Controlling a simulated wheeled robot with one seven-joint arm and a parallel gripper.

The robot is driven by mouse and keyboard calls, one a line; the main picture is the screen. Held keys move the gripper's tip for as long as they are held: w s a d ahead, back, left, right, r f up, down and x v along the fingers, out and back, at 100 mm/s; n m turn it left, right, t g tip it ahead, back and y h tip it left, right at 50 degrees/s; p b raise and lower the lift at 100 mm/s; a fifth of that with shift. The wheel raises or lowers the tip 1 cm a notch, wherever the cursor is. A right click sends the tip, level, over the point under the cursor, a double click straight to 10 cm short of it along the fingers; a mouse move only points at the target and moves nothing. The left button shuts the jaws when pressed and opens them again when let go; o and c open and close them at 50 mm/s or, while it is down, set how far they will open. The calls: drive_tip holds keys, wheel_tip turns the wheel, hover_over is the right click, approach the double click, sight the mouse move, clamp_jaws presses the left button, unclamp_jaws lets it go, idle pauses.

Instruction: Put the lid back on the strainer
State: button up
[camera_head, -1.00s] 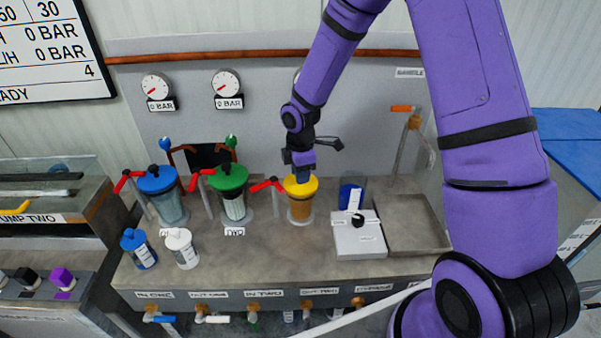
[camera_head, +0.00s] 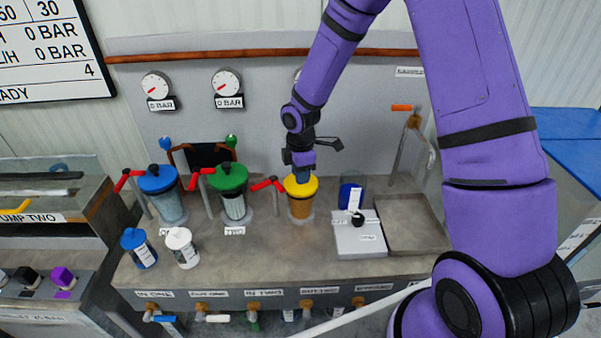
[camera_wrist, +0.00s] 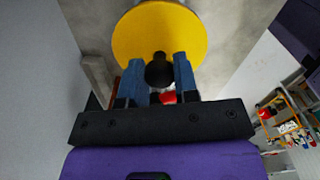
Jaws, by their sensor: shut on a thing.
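The yellow lid (camera_head: 300,186) sits on top of the amber strainer (camera_head: 300,207) in the head view. It looks level there, but I cannot tell whether it is fully seated. My gripper (camera_head: 302,173) is above the lid, pointing down. In the wrist view the yellow lid (camera_wrist: 160,35) fills the top middle. The two blue fingers of my gripper (camera_wrist: 159,72) are shut on the lid's black knob (camera_wrist: 159,70), one on each side. The strainer body is hidden behind the lid in the wrist view.
A red-handled valve (camera_head: 268,184) stands just left of the strainer. Green-lidded (camera_head: 228,179) and blue-lidded (camera_head: 157,180) strainers stand further left. A glass beaker with blue contents (camera_head: 351,193), a white scale (camera_head: 360,240) and a shallow tray (camera_head: 410,225) are to the right. The front bench is partly clear.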

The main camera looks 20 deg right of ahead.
idle(0.4)
drive_tip(key=o, duration=1.5)
drive_tip(key=shift+r, duration=3.5)
clamp_jaws()
